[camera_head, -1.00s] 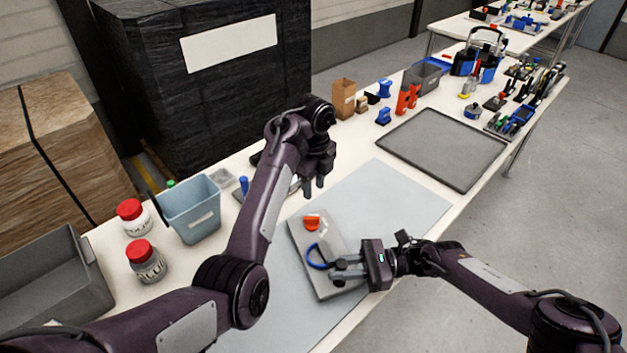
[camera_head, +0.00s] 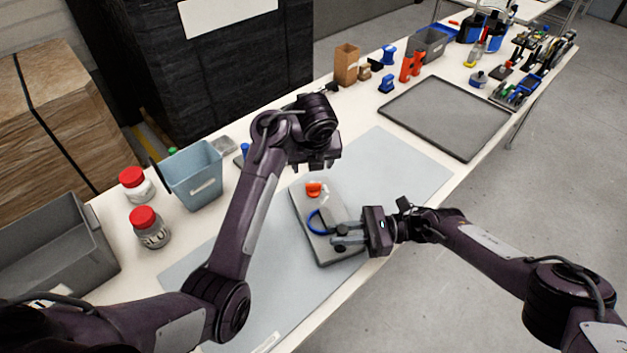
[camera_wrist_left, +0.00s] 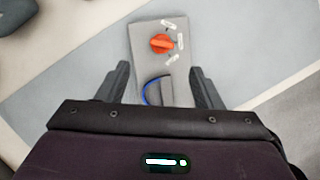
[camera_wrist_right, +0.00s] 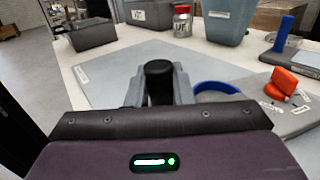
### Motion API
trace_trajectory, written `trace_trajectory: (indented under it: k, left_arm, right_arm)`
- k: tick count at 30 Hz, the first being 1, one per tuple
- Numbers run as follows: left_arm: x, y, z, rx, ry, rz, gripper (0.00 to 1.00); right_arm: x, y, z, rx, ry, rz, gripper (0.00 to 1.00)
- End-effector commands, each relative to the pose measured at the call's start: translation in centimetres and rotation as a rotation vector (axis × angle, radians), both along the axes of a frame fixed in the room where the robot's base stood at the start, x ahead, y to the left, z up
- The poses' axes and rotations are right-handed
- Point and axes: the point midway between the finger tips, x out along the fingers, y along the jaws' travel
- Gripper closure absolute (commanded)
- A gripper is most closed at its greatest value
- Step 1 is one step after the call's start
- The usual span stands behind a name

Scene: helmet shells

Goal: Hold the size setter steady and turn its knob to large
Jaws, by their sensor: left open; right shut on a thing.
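The size setter is a grey plate (camera_head: 329,252) on the pale mat, with an orange knob (camera_head: 314,189), a blue ring and a raised grey block. White marks lie around the knob, which also shows in the left wrist view (camera_wrist_left: 161,44); their text is too small to read. My right gripper (camera_head: 340,236) is shut on the size setter at its near part; in the right wrist view a dark upright post (camera_wrist_right: 158,82) stands between the fingers. My left gripper (camera_wrist_left: 158,85) is open and empty above the plate, its fingers apart, with the knob ahead of them.
A blue-grey bin (camera_head: 193,178) and two red-lidded jars (camera_head: 150,228) stand to the left. A grey tray (camera_head: 445,115) lies at the right back. Several small blue and orange items stand behind it. The mat (camera_head: 400,170) is clear right of the plate.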

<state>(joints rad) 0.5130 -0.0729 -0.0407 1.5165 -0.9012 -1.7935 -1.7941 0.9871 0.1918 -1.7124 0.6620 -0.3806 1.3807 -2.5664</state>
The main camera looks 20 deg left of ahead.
Motion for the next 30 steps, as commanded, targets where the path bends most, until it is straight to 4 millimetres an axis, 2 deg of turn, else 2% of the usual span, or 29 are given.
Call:
trace_trajectory:
  k: [3,7,21,26,30]
  left_arm:
    - [-0.9,-0.4,-0.2,0.039,-0.029,-0.103,0.40]
    - [-0.7,-0.4,-1.1,0.052,-0.035,-0.134,0.40]
    - [2.5,0.6,-9.1,0.050,-0.033,-0.128,0.40]
    - [3.1,0.7,-10.6,0.047,-0.034,-0.128,0.40]
    - [3.3,0.7,-11.1,0.046,-0.035,-0.128,0.40]
  right_arm:
    - [0.0,0.0,0.0,0.001,0.000,0.001,1.00]
    - [0.0,0.0,0.0,0.001,0.000,0.001,1.00]
    - [0.0,0.0,0.0,0.001,0.000,0.000,1.00]
    - [0.0,0.0,0.0,0.001,0.000,0.000,1.00]
    - [0.0,0.0,0.0,0.001,0.000,0.000,1.00]
